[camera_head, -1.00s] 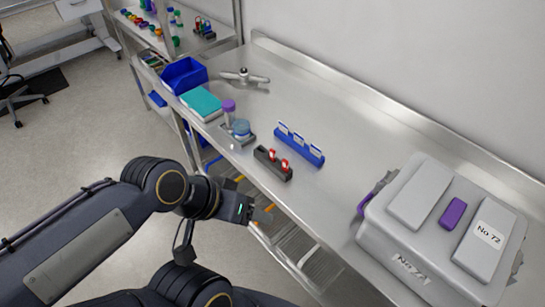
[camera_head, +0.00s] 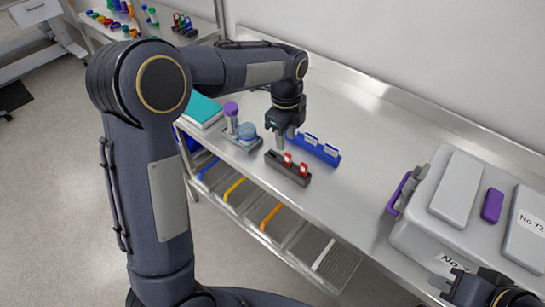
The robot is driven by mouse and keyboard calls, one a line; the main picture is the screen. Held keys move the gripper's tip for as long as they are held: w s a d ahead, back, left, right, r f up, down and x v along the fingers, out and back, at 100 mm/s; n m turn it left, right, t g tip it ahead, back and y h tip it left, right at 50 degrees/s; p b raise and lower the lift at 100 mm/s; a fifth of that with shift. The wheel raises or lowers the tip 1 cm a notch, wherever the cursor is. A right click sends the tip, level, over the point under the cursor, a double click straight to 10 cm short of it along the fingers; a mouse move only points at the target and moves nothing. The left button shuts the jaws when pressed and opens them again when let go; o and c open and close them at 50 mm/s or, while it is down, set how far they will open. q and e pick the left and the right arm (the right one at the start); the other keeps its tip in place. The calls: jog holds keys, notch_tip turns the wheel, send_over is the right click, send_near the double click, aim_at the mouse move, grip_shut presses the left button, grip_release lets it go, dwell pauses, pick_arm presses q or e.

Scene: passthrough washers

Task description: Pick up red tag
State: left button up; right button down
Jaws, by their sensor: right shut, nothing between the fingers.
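My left gripper (camera_head: 284,140) points down just above and behind the left end of this holder. Its two fingers look apart, with nothing seen between them, close to the left red tag; I cannot tell whether they touch it. My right gripper (camera_head: 441,286) is at the bottom right, in front of the grey case, shut and empty. Its arm is mostly out of the picture.
A blue rack (camera_head: 318,150) with white labels stands just behind the dark holder. A grey case (camera_head: 425,235) fills the right. Bare bench lies between.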

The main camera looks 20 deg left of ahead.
aim_at(288, 154)
pick_arm(q)
jog(key=shift+w+d+f+m, duration=0.2)
jog(key=shift+w+f+m, duration=0.2)
jog(key=shift+f, duration=0.4)
notch_tip(288, 154, down, 6)
jog(key=shift+s+d+f+p, duration=0.1)
jog(key=shift+d+f+p, duration=0.05)
jog(key=shift+p, duration=0.7)
jog(key=shift+f, duration=0.45)
grip_shut()
